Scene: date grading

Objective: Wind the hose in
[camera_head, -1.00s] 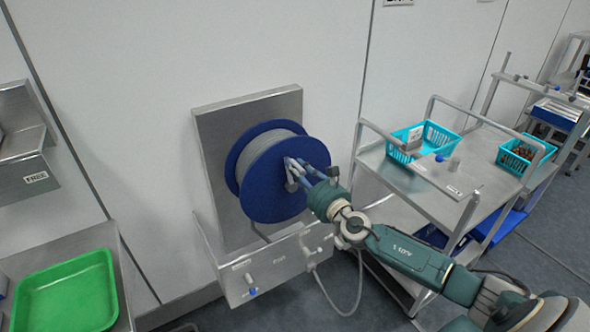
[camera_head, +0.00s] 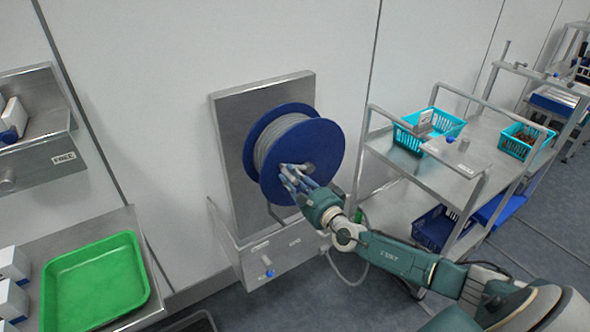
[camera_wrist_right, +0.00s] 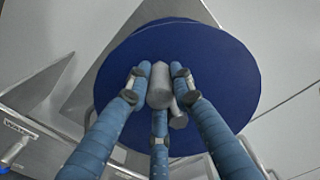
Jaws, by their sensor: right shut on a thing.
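The blue hose reel (camera_head: 325,140) is mounted on a steel wall plate (camera_head: 225,125). Grey hose (camera_head: 273,140) is wound between its two discs, and a loose loop of hose (camera_head: 350,280) hangs below, partly behind my right arm. My right gripper (camera_head: 294,178) is at the lower left of the reel's front disc. In the right wrist view its blue fingers are shut around the grey crank handle (camera_wrist_right: 159,85), with the blue disc (camera_wrist_right: 215,60) right behind. The fingers hide part of the handle. My left gripper is out of view.
A steel box (camera_head: 275,258) with a small blue-handled valve sits below the reel. A steel cart (camera_head: 425,175) with turquoise baskets (camera_head: 455,127) stands to the right, close to my right arm. A green tray (camera_head: 95,285) lies on a steel table at the lower left.

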